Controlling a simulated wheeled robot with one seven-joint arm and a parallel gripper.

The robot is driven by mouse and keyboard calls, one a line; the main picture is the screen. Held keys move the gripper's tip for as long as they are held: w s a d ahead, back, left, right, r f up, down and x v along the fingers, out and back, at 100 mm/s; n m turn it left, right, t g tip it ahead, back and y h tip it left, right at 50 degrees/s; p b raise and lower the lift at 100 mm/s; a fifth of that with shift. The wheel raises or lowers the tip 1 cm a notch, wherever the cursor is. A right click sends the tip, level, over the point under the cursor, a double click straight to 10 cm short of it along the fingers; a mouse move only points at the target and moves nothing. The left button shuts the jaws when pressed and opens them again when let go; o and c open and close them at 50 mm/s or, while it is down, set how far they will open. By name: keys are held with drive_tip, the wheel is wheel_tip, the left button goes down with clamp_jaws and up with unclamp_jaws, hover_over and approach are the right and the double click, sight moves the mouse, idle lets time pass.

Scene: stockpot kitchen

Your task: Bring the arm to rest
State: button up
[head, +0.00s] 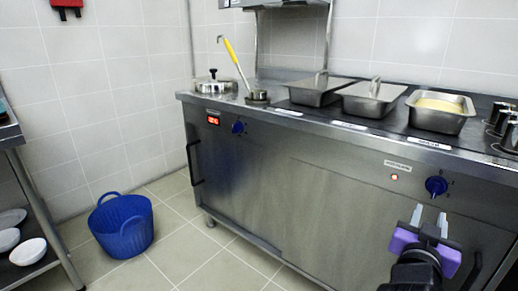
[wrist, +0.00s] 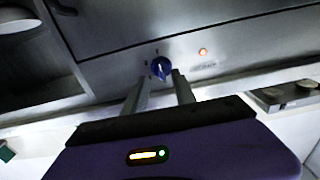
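My gripper (head: 428,214) is in front of the steel counter's front panel (head: 330,200), at the right of the head view. Its two grey fingers stand apart with nothing between them, so it is open. A blue knob (head: 437,186) with a lit red lamp (head: 394,177) beside it sits on the panel, just above the fingertips in the head view. In the wrist view the fingers (wrist: 160,78) point toward the panel, and the blue knob (wrist: 161,68) appears between their tips. The fingers look apart from the knob, though the exact distance is hard to tell.
The counter carries a lidded pot (head: 215,86), a yellow-handled ladle (head: 234,58) and several steel pans (head: 372,100). A blue basket (head: 122,225) stands on the floor at left. A shelf (head: 45,270) with white bowls is at far left. Floor between is clear.

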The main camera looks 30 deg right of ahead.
drive_tip(key=w+a+r+n+t, duration=0.3)
drive_tip(key=w, duration=0.1)
drive_tip(key=a+f+n+t+y, duration=0.4)
drive_tip(key=a+n+y, duration=0.1)
drive_tip(key=a, duration=0.3)
drive_tip(key=a+f+n+t+y, duration=0.4)
drive_tip(key=a, duration=0.5)
drive_tip(key=s+a+f+n+g+y, duration=0.15)
drive_tip(key=s+a+f+y, duration=0.45)
drive_tip(key=s, duration=0.6)
drive_tip(key=s+a+f+g+y, duration=0.2)
drive_tip(key=s+a+f, duration=0.3)
drive_tip(key=s+a, duration=0.45)
wheel_tip(320, 180, up, 32)
drive_tip(key=s+d+p, duration=0.1)
drive_tip(key=p, duration=3)
drive_tip(key=shift+s+d+f, duration=0.15)
drive_tip(key=shift+s+f, duration=0.05)
drive_tip(key=shift+s, duration=0.1)
drive_tip(key=shift+w, duration=0.15)
